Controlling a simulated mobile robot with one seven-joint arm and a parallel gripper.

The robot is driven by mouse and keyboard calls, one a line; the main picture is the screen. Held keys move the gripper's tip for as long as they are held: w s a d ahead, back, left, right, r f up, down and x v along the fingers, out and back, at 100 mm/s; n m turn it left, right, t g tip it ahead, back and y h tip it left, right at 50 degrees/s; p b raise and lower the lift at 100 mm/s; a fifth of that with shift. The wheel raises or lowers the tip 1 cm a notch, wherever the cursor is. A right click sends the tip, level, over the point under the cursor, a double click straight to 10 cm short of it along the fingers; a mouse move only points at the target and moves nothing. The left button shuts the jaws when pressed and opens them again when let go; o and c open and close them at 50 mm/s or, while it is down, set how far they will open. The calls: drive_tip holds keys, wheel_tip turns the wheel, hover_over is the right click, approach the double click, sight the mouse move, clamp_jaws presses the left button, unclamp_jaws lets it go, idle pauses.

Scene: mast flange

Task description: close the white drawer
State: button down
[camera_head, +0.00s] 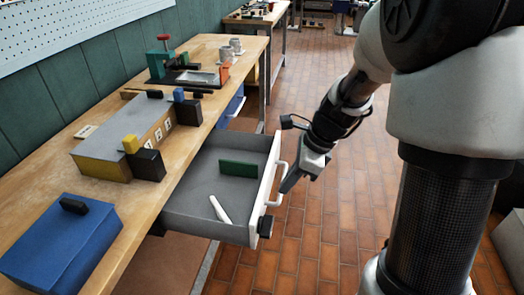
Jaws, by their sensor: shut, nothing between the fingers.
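The white drawer (265,192) is pulled out from under the wooden workbench. Its white front faces right and carries a white bar handle (277,186). A green block (239,169) and a white stick-like item (219,209) lie inside on its grey floor. My gripper (287,187) is at the right of the drawer front, fingers shut and pointing down and left toward the handle. The fingertips overlap the handle's edge in the picture; I cannot tell whether they touch it.
The workbench (100,170) holds a blue box (60,243), a grey-topped box (120,142) and a green vise-like tool (160,62). A blue drawer (234,105) shows farther along. A black block (265,226) sits at the drawer front's near end.

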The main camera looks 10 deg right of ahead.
drive_tip(key=b+x, duration=0.4)
drive_tip(key=x, duration=0.6)
drive_tip(key=shift+f, duration=0.2)
drive_tip(key=shift+w, duration=0.1)
drive_tip(key=p, duration=1.4)
hover_over(188, 206)
drive_tip(key=shift+d, duration=0.15)
drive_tip(key=shift+w+a+r, duration=0.1)
drive_tip(key=shift+a, duration=0.1)
